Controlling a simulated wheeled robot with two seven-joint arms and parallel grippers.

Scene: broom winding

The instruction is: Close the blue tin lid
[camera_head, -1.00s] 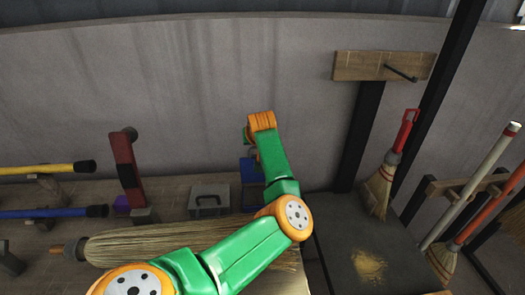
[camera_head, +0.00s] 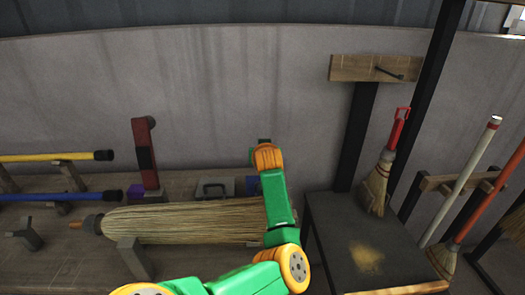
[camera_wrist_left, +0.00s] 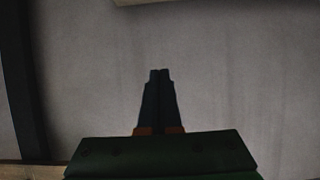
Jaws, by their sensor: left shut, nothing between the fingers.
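The blue tin (camera_head: 253,186) stands on the bench at the back, beside a grey box. My left arm's orange and green links cover much of the tin, and I cannot tell how its lid stands. My left gripper (camera_wrist_left: 159,73) shows in the left wrist view, its dark fingers shut together with nothing between them, in front of the plain wall. In the head view the fingers are hidden behind the orange wrist, above and behind the tin. My right gripper is not in view.
A grey box (camera_head: 214,188) with a handle stands left of the tin. A large straw broom head (camera_head: 180,222) lies in front. A red upright (camera_head: 145,152) stands at the left. A dark table (camera_head: 335,235) and a small red-handled broom (camera_head: 378,185) are on the right.

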